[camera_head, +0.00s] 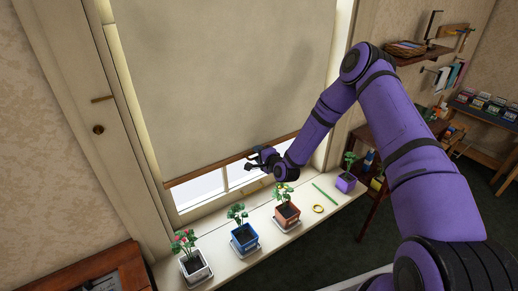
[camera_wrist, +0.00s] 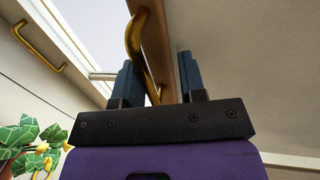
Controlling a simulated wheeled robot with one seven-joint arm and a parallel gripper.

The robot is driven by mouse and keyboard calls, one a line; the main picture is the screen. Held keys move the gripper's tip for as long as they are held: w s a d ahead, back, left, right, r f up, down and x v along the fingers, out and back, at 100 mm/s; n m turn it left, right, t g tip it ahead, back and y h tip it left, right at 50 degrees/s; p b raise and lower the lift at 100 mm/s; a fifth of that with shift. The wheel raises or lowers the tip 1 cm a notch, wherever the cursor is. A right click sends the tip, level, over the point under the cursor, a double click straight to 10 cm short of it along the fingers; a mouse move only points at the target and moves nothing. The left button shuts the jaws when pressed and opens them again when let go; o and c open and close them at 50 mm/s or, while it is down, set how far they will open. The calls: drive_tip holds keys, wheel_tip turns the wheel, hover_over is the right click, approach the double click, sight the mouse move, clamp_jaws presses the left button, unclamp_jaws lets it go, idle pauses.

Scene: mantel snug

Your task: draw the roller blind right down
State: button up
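The pale roller blind (camera_head: 220,80) hangs over most of the window, its wooden bottom bar (camera_head: 212,168) a short way above the sill. Bare glass (camera_head: 205,188) shows below the bar. My gripper (camera_head: 258,157) is at the bar, right of its middle. In the wrist view, the bar (camera_wrist: 160,30) with a brass pull (camera_wrist: 134,38) runs between my two blue fingers (camera_wrist: 160,80). The fingers stand apart. The pull is close to the left finger; I cannot tell whether they touch. A gap shows by the right finger.
The sill (camera_head: 265,235) below carries a white pot (camera_head: 196,268), a blue pot (camera_head: 244,237), a terracotta pot (camera_head: 287,214) and a purple pot (camera_head: 346,182), all planted. A yellow ring (camera_head: 318,209) and a green stick (camera_head: 325,192) lie between. A leafy plant (camera_wrist: 20,140) is near my wrist.

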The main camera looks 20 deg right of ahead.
sight(253, 144)
drive_tip(key=shift+r, duration=1.55)
drive_tip(key=s+a+r, duration=0.1)
drive_tip(key=s+r, duration=0.1)
drive_tip(key=s, duration=1)
drive_tip(key=shift+r, duration=0.2)
idle(0.4)
drive_tip(key=shift+s, duration=0.1)
